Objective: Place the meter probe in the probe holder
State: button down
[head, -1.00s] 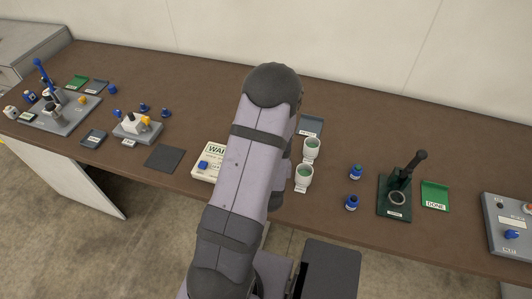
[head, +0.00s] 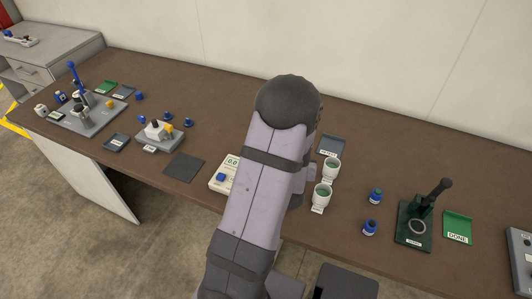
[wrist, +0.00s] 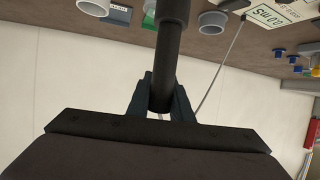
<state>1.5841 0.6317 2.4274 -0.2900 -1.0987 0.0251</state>
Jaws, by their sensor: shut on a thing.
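In the wrist view my gripper (wrist: 162,100) is shut on the meter probe (wrist: 168,60), a dark rod with a thicker dark upper part. The rod runs up out of the top edge, so its far end is not seen. A thin grey cable (wrist: 218,72) runs from near the fingers to the meter (wrist: 265,18), whose display reads about 0.0 mS. In the head view the meter (head: 221,177) is partly covered by my arm, and my gripper and the probe are hidden behind it. I cannot pick out the probe holder for certain.
Two white cups (head: 331,168) (head: 322,195) stand right of my arm, near a labelled grey tray (head: 332,146). A dark mat (head: 184,167) lies left.

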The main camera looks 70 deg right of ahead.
jog(key=w+d+m+g+b, duration=0.3)
jog(key=d, duration=0.9)
jog(key=w+d+g+b, duration=0.1)
jog(key=w+d+b, duration=0.25)
jog(key=w, duration=1.05)
notch_tip(320, 180, down, 9)
jog(key=p, duration=0.2)
jog(key=shift+s+d+f+m, duration=0.15)
jog(key=shift+s+d+m, duration=0.05)
jog(key=shift+d+m, duration=0.1)
jog(key=shift+f, duration=0.1)
jog(key=shift+f, duration=0.15)
jog(key=c, duration=1.6)
grip_release()
